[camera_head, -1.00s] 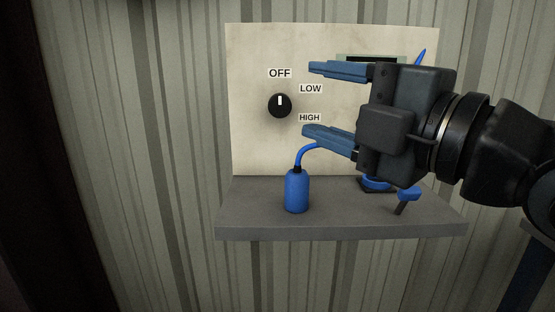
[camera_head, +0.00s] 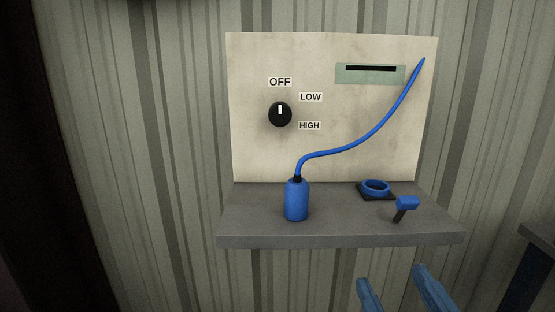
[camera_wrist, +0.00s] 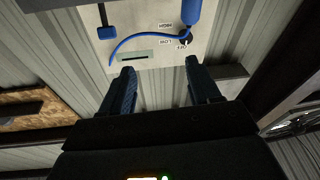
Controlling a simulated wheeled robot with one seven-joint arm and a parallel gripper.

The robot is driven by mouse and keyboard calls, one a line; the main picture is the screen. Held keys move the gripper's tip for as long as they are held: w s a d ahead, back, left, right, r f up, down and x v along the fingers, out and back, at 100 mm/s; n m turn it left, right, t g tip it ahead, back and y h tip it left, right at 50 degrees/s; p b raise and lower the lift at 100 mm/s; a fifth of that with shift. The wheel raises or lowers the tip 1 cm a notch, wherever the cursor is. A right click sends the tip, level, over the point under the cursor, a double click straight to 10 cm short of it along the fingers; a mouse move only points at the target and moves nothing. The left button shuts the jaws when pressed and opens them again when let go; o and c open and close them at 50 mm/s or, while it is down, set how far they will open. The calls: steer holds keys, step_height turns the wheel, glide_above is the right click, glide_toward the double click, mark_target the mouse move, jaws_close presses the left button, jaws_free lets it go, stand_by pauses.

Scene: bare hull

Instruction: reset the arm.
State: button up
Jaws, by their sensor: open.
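My gripper (camera_head: 398,290) is at the bottom edge of the head view, below the shelf and right of centre. Only its two blue fingers show there; they are apart with nothing between them. In the wrist view my gripper (camera_wrist: 163,88) also shows open and empty, its fingers on either side below the panel. The rest of my arm is out of the head view. The cream panel (camera_head: 330,55) has a black knob (camera_head: 280,115) whose white mark points up to OFF. The fingers touch neither the panel nor the shelf (camera_head: 335,238).
A slot (camera_head: 371,69) is in the panel. A dark ledge (camera_head: 541,240) is at right.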

steer(key=s+d+f+m+g+h, duration=0.2)
steer(key=s+d+f+m+g, duration=0.15)
steer(key=s+f, duration=0.85)
steer(key=s+d+f+g, duration=0.1)
steer(key=s+d, duration=0.1)
steer(key=s, duration=0.6)
steer(key=s+d+p, duration=0.1)
steer(key=s+d, duration=0.1)
steer(key=s, duration=0.6)
steer(key=shift+s+d+f+g, duration=0.2)
steer(key=shift+d+f+g, duration=0.15)
